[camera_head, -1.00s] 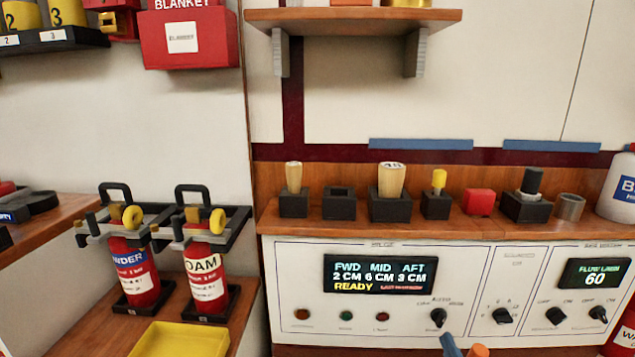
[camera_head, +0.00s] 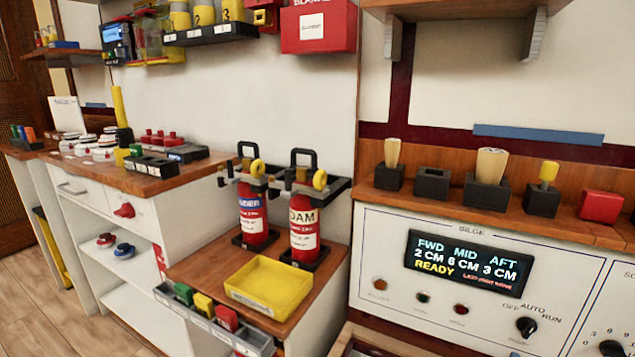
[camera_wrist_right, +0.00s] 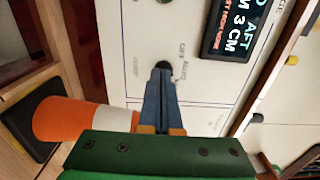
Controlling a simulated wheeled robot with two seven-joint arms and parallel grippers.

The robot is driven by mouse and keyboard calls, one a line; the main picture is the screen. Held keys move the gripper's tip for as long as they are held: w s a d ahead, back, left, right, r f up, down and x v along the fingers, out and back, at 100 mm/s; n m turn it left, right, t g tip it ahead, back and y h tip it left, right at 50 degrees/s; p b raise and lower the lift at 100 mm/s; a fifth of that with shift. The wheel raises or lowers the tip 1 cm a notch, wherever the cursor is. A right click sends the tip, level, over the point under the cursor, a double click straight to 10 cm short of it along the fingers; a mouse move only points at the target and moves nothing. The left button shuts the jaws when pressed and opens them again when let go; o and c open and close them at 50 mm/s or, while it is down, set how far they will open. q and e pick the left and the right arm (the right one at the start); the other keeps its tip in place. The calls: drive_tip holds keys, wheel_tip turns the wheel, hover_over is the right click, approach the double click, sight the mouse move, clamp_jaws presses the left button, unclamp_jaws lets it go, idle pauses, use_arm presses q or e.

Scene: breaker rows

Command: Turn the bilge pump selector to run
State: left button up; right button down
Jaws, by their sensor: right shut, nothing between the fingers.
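The bilge pump selector (camera_head: 526,327) is a black knob at the lower right of the white bilge panel (camera_head: 375,265), below the labels OFF, AUTO and RUN. Which label it points to is too small to tell. In the right wrist view the dark knob (camera_wrist_right: 163,67) shows at the tips of my right gripper (camera_wrist_right: 161,84). The blue fingers are together with nothing between them, and they partly cover the knob. Whether they touch it I cannot tell. My right gripper is outside the head view, and my left gripper shows in neither view.
Above the panel, a wooden ledge carries handles in black blocks (camera_head: 486,180) and a red block (camera_head: 600,206). The bilge display (camera_head: 468,262) reads READY. Extinguishers (camera_head: 304,226) and a yellow tray (camera_head: 270,285) stand left. An orange-white cone-like object (camera_wrist_right: 80,120) is beside my right fingers.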

sight(528, 329)
drive_tip(key=b+x, duration=0.2)
drive_tip(key=x, duration=0.4)
drive_tip(key=shift+f+b, duration=0.15)
drive_tip(key=shift+b, duration=0.2)
drive_tip(key=shift+w+d, duration=0.25)
drive_tip(key=shift+w, duration=0.25)
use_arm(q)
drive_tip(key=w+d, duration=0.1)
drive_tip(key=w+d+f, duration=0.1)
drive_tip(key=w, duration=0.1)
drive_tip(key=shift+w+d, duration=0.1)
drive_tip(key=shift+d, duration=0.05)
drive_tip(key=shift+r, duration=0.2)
use_arm(e)
drive_tip(key=shift+s+d+r, duration=0.3)
drive_tip(key=shift+d, duration=0.15)
